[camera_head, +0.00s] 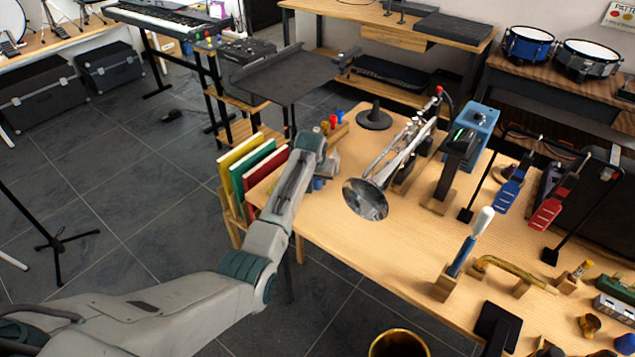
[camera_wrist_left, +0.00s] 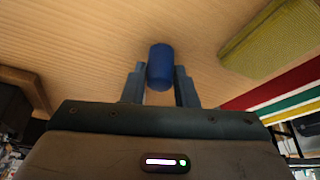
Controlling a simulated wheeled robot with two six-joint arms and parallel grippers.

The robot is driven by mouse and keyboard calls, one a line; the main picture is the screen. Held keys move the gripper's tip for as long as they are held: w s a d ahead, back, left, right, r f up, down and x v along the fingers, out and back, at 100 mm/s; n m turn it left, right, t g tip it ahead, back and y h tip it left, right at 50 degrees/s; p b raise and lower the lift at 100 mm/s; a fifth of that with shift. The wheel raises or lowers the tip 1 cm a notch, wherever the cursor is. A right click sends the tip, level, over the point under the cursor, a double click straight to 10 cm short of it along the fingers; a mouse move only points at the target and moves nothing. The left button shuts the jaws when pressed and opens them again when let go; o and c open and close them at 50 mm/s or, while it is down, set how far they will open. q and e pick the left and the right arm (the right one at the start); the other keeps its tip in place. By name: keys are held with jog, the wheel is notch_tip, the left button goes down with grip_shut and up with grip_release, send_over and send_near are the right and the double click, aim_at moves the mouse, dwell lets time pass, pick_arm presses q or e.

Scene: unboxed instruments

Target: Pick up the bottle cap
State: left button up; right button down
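The bottle cap (camera_wrist_left: 160,67) is a small blue cylinder in the left wrist view. It sits between the fingertips of my left gripper (camera_wrist_left: 160,82), with a finger close against each side and no clear gap. In the head view my left gripper (camera_head: 317,174) is at the left edge of the wooden table (camera_head: 350,237), and a small bit of blue shows there. My forearm hides part of this area. I cannot tell whether the cap touches the tabletop. My right gripper is not in view.
Yellow, green and red books (camera_head: 252,170) stand beside my left forearm. A rack with small coloured pieces (camera_head: 333,125) is just behind the gripper. A trumpet (camera_head: 366,198) on its stand is to the right. The tabletop front centre is clear.

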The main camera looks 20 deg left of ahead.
pick_arm(q)
jog(key=shift+c, duration=0.7)
